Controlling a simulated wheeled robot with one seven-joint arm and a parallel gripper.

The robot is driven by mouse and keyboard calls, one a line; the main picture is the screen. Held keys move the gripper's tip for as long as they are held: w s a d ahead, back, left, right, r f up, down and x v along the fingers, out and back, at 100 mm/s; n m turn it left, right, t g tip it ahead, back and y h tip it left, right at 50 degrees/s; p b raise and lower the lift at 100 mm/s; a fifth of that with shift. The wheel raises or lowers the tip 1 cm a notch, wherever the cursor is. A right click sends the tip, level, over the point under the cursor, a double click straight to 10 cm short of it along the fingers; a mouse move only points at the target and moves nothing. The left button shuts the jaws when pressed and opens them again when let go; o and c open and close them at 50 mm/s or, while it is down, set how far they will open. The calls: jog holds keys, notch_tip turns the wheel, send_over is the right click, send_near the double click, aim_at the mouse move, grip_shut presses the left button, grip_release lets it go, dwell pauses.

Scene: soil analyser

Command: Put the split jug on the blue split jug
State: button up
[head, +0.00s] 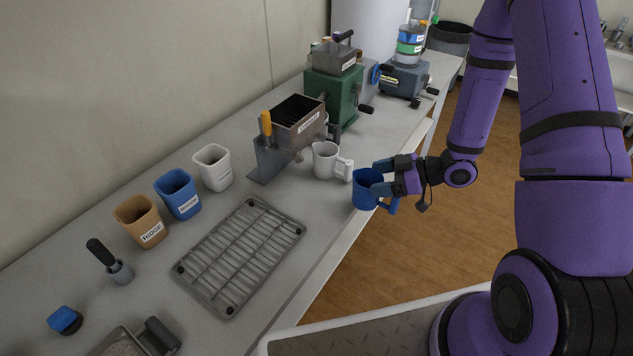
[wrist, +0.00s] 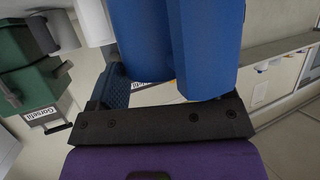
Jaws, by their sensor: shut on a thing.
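A blue jug (head: 365,190) with a handle at its lower right is at the bench's front edge. My gripper (head: 382,178) comes from the right and is shut on the blue jug. The blue jug fills the upper middle of the wrist view (wrist: 145,40), close to the fingers. I cannot tell whether its base touches the bench or hangs just above the edge. A white jug (head: 326,160) with a handle on its right stands upright on the bench, a little left of and behind the blue one, apart from it.
A grey hopper machine (head: 298,125) and a green machine (head: 334,95) stand behind the white jug. A wire rack (head: 240,255) lies at front left. White (head: 213,168), blue (head: 178,195) and tan (head: 140,221) cups stand along the wall side. The floor lies beyond the bench edge.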

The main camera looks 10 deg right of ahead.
jog(key=shift+w+d, duration=0.15)
jog(key=shift+d, duration=0.05)
jog(key=shift+w+a, duration=0.2)
jog(key=shift+a, duration=0.15)
jog(key=w+a, duration=0.2)
jog(key=a, duration=0.3)
jog(key=w+a+f, duration=0.1)
jog(key=w+a, duration=0.1)
jog(key=a, duration=0.3)
jog(key=w+a, duration=0.2)
jog(key=a, duration=0.3)
jog(key=shift+w+a+f, duration=0.15)
jog(key=shift+w+a, duration=0.05)
jog(key=shift+w, duration=0.05)
jog(key=shift+f, duration=0.15)
jog(key=shift+f, duration=0.15)
jog(key=o, duration=1.2)
